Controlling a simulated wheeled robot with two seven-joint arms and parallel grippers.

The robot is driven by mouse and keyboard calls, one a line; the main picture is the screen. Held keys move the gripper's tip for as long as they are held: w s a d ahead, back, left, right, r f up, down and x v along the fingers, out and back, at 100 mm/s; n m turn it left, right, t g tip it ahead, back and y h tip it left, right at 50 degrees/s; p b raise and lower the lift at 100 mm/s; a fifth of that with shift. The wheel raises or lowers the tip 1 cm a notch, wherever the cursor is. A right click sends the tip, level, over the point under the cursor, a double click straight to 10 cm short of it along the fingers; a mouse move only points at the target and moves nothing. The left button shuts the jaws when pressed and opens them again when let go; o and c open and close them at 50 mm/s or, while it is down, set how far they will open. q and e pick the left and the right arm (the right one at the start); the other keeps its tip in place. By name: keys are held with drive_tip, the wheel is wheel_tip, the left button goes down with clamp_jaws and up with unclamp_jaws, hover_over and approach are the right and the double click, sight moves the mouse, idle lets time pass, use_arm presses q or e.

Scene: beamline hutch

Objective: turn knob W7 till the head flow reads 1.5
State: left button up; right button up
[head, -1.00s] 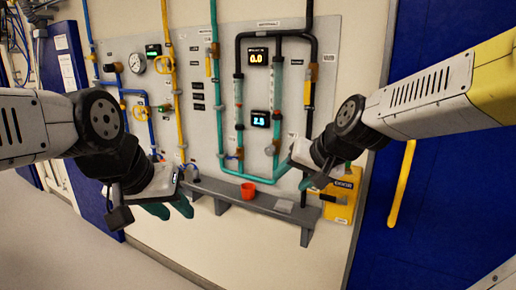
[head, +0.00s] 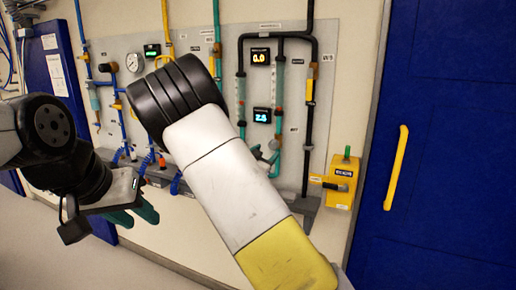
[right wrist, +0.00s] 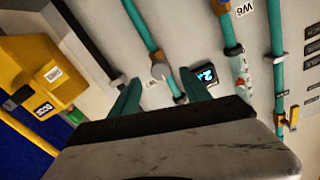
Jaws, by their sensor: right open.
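On the wall panel (head: 225,65), the upper display (head: 260,56) reads about 0.0. The lower display (head: 262,115) reads about 2.5, though blurred; it also shows partly in the right wrist view (right wrist: 205,75). I cannot read a W7 label for certain. My right gripper (head: 266,160) is at the panel below the lower display, partly behind my arm. In the right wrist view its green fingers (right wrist: 160,92) are apart, with a teal pipe and a grey round fitting (right wrist: 160,70) just beyond and between them. My left gripper (head: 136,214) hangs low left, empty, fingers apart.
Floor at left is clear.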

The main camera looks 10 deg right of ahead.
sight(272, 146)
drive_tip(key=x, duration=0.7)
drive_tip(key=shift+w+d, duration=0.25)
drive_tip(key=shift+w, duration=0.05)
drive_tip(key=shift+c, duration=0.4)
clamp_jaws()
drive_tip(key=shift+m, duration=0.4)
drive_tip(key=m, duration=0.4)
drive_tip(key=shift+m, duration=0.3)
drive_tip(key=shift+a+r+m, duration=0.1)
drive_tip(key=shift+m, duration=1.7)
